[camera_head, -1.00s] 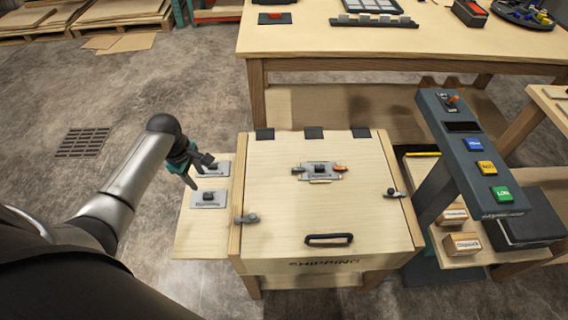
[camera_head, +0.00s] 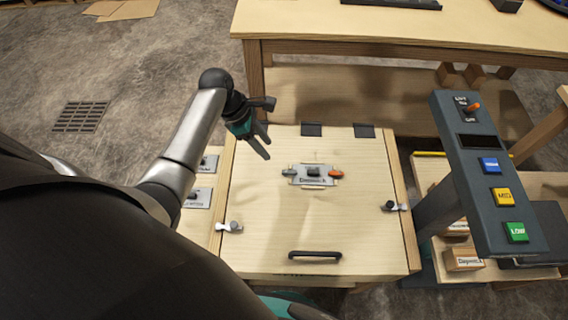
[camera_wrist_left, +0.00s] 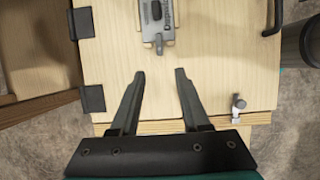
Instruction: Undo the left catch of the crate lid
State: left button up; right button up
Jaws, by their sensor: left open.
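The wooden crate lid (camera_head: 270,235) is shut, with a black handle (camera_head: 315,254) near its front. The left catch (camera_head: 230,226), a small metal lever with a knob, sits at the lid's left edge and seems to span the seam to the frame. It also shows in the left wrist view (camera_wrist_left: 238,105), to the right of the fingers. My left gripper (camera_head: 268,130) is open and empty above the lid's back left part, apart from the catch. Its two spread fingers show in the left wrist view (camera_wrist_left: 160,75). My right gripper is not visible.
The right catch (camera_head: 393,206) sits at the lid's right edge. A labelled plate (camera_head: 314,174) with an orange-tipped part is on the lid's middle. A console (camera_head: 480,165) with coloured buttons stands to the right. A workbench (camera_head: 400,28) stands behind.

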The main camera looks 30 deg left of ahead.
aim_at(286, 171)
pick_arm(q)
jog(key=b+x, duration=0.4)
jog(key=x, duration=0.8)
jog(key=shift+w+f+b, duration=0.1)
jog(key=shift+b, duration=0.25)
grip_shut()
